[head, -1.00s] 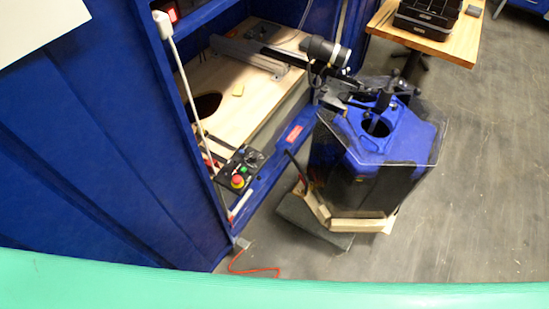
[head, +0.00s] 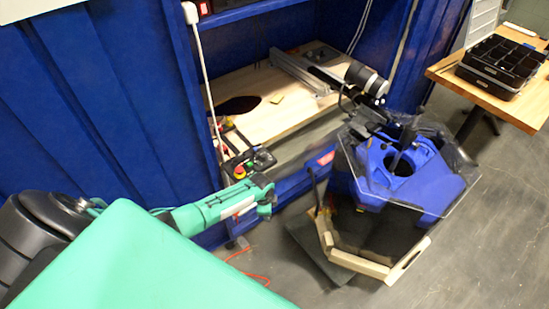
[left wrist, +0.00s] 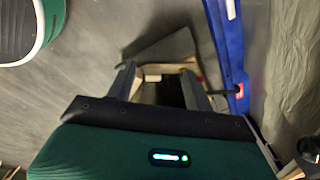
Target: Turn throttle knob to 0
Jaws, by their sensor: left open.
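A small black control box (head: 262,161) sits at the front edge of the wooden bench inside the blue enclosure in the head view. A red emergency button (head: 240,172) with a yellow base is at its left. The throttle knob is too small to make out clearly on the box. My left gripper (head: 268,200) reaches in from the left, just below and in front of the box, apart from it. In the left wrist view my left gripper (left wrist: 160,82) has its two fingers spread with nothing between them. My right gripper is not seen.
A thin white pole (head: 203,80) rises left of the box. A wooden table (head: 500,90) with black trays is at the right. An orange cable lies on the floor.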

